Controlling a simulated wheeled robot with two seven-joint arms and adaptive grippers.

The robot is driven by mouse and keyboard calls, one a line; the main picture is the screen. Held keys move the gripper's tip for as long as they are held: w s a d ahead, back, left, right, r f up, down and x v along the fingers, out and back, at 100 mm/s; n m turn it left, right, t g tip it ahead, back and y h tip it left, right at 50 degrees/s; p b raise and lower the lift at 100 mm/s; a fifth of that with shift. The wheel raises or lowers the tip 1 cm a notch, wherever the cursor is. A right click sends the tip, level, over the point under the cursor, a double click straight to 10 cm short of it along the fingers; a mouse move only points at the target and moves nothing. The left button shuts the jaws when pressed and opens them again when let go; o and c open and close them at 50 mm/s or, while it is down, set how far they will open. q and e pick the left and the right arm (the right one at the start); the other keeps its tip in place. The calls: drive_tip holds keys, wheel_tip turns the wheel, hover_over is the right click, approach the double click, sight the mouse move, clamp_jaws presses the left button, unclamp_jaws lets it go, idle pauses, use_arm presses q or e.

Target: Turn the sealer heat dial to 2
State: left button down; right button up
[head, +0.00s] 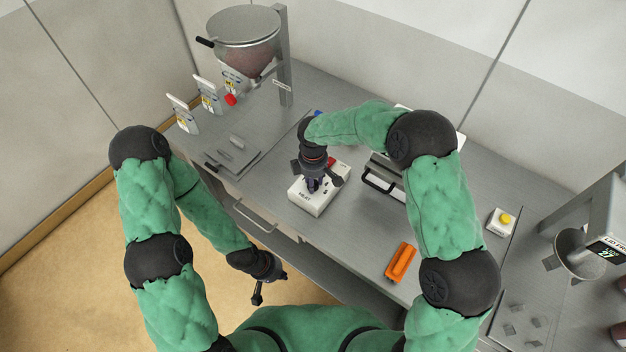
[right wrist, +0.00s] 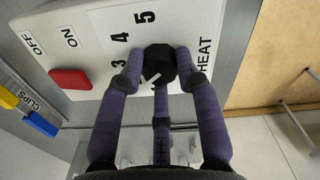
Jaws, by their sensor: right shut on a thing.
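The sealer's white control box (head: 312,201) sits on the steel counter, with HEAT printed on its front. In the right wrist view its white panel (right wrist: 98,28) shows the numbers 3, 4 and 5 around the black heat dial (right wrist: 159,60); lower numbers are hidden by my fingers. A pale mark shows on the dial, but its exact setting is unclear. My right gripper (right wrist: 158,78) is shut on the dial, purple fingers around it; it also shows from above in the head view (head: 314,186). My left gripper (head: 268,286) hangs low, away from the counter, its jaw state unclear.
A red switch (right wrist: 70,79) sits by ON and OFF on the panel. A black-handled appliance (head: 382,178) stands right of the box. An orange object (head: 400,262) and a yellow button box (head: 502,221) lie further right. A hopper (head: 246,38) stands at the back left.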

idle(0.3)
drive_tip(key=o, duration=1.2)
drive_tip(key=shift+c, duration=0.2)
wheel_tip(320, 180, up, 12)
drive_tip(key=shift+f, duration=0.1)
